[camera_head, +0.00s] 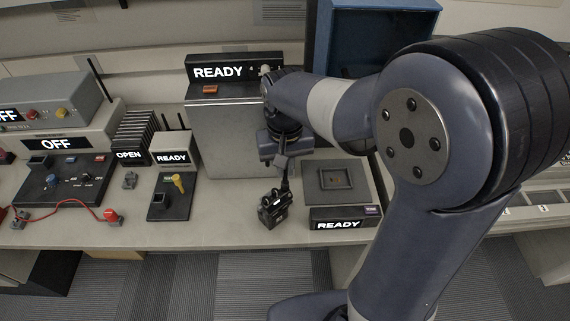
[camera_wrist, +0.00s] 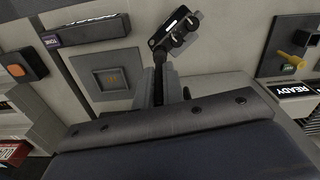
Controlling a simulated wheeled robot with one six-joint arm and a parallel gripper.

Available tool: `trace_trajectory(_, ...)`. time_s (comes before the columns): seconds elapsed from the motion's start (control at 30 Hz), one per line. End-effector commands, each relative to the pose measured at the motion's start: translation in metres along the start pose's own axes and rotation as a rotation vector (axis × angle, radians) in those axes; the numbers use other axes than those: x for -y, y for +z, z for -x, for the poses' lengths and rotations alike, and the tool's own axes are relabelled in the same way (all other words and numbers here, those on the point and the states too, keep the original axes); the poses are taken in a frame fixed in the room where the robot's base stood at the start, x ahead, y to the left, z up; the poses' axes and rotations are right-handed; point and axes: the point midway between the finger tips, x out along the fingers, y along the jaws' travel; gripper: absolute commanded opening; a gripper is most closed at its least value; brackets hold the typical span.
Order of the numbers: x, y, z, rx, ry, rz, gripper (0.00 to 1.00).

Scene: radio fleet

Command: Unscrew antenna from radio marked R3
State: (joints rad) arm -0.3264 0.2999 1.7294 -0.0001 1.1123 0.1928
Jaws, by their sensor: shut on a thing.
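A small black handheld radio (camera_head: 272,210) is below my gripper (camera_head: 284,165) in the head view, near the front edge of the bench. It looks tilted. I cannot tell whether it touches the bench. In the wrist view the radio (camera_wrist: 174,34) shows beyond the fingertips, with a small pale label and round knobs. My gripper (camera_wrist: 161,82) is shut on a thin black stem, which looks like the radio's antenna and runs to its top. The fingers hide part of the stem. I cannot read the mark R3 on the radio.
A flat dark pad with a square recess (camera_head: 335,178) and a READY sign (camera_head: 338,224) lie right of the radio. A black block with a yellow knob (camera_head: 177,183) stands to the left. A grey box (camera_head: 230,140) with a READY sign stands behind. Bench between the block and radio is clear.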

Motion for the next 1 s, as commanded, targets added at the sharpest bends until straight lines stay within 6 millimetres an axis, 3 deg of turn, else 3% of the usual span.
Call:
trace_trajectory(0.23, 0.0, 0.0, 0.001, 0.0, 0.0, 0.24, 0.0)
trace_trajectory(0.27, 0.0, 0.0, 0.0, 0.0, 0.0, 0.247, 0.1)
trace_trajectory(0.57, 0.0, 0.0, 0.0, 0.0, 0.0, 0.241, 0.34)
trace_trajectory(0.83, 0.0, 0.0, 0.002, -0.001, 0.0, 0.24, 0.35)
trace_trajectory(1.0, 0.0, -0.001, 0.022, -0.005, 0.0, 0.239, 0.35)
